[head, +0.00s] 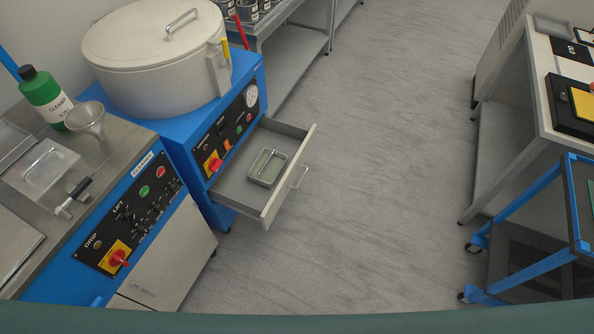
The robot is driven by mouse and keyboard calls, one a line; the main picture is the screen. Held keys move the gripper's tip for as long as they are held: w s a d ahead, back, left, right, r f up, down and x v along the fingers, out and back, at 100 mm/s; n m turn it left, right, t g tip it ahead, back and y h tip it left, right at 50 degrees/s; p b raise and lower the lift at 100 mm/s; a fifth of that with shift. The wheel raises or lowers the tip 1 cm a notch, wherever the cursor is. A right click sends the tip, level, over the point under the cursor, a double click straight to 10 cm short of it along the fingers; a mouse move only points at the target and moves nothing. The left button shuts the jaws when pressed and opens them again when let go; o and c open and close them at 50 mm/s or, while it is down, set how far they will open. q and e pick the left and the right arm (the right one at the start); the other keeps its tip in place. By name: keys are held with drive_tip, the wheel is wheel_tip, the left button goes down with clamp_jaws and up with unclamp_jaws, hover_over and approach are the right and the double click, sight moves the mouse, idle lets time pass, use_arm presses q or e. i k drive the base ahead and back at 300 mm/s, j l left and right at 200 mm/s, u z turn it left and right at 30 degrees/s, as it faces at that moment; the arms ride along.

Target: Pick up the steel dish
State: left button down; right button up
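A small rectangular steel dish (252,174) with raised rims lies in the open drawer (236,191), toward its middle. The drawer is pulled out from the blue machine (243,80) under the large round lidded vessel (145,55). The dish appears level, and a thin handle-like shape shows across its inside. Neither of my grippers is in view.
A bench on the left holds a green cleaner bottle (42,93), a metal funnel (86,119) and a steel lid with a handle (46,168). A blue-framed cart (535,265) and a table (540,100) stand at right. The grey floor (380,170) between is clear.

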sight(269, 165)
drive_tip(key=u, duration=2.9)
drive_tip(key=k+l+z, duration=0.2)
drive_tip(key=l, duration=0.4)
drive_tip(key=l+z, duration=0.2)
drive_tip(key=l, duration=0.35)
